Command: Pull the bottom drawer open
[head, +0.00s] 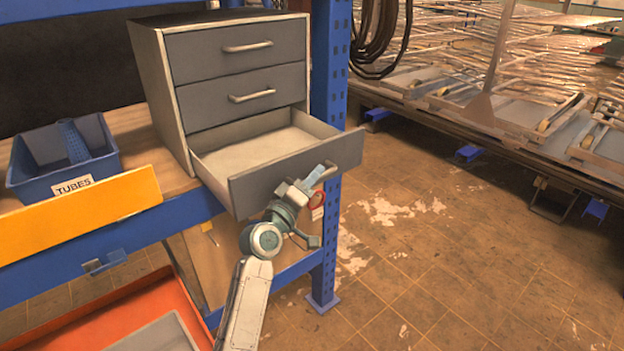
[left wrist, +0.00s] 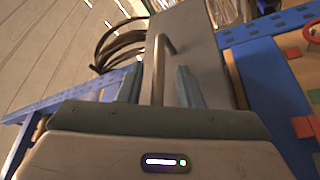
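The grey cabinet (head: 160,90) stands on the shelf and has three drawers. Its bottom drawer (head: 262,188) is pulled well out, and its pale, empty interior shows. The upper two drawers are closed. My left gripper (head: 313,180) is at the front of the bottom drawer, by its handle. In the left wrist view, the handle (left wrist: 158,68) stands between the two fingers of my left gripper (left wrist: 159,87). The fingers are apart, with a gap visible on each side of the bar. The gripper partly hides the handle in the head view. My right gripper is not in view.
A blue bin marked TUBES (head: 65,160) stands left of the cabinet, behind a yellow board (head: 85,215). A blue rack post (head: 330,240) rises just right of the cabinet. An orange tray (head: 80,315) is below. The tiled floor (head: 420,250) at right is open.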

